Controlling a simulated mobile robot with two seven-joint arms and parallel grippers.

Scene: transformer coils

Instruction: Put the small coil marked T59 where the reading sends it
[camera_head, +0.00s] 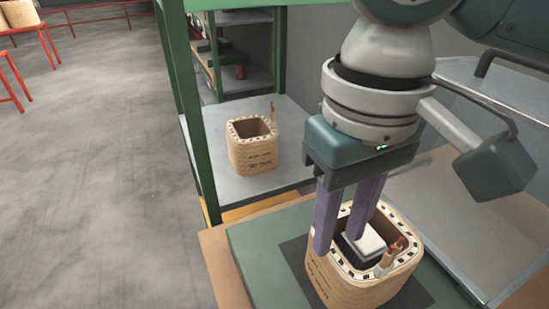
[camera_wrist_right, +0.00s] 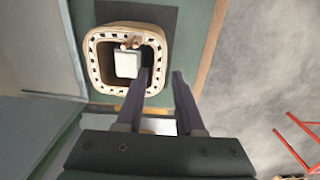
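A tan, square-rounded coil (camera_head: 345,287) stands on a dark mat on the green bench; it also shows in the wrist view (camera_wrist_right: 92,68). Its rim carries dark spacers and copper-tipped leads. A block with a white top (camera_head: 366,242) shows inside its opening. The coil's marking is too small to read. My right gripper (camera_head: 340,244) points down at the coil, fingers apart, one over the opening and one outside the wall. I cannot tell whether either finger touches. A second tan coil (camera_head: 253,150) stands on the grey shelf, its print unreadable. My left gripper is not in view.
A green-framed rack (camera_head: 187,100) holds the grey shelf (camera_head: 212,177) beyond the bench. A grey tray (camera_head: 490,235) lies right of the bench. Red stands (camera_head: 12,80) are at the far left, one bearing another coil (camera_head: 20,13). The floor at left is clear.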

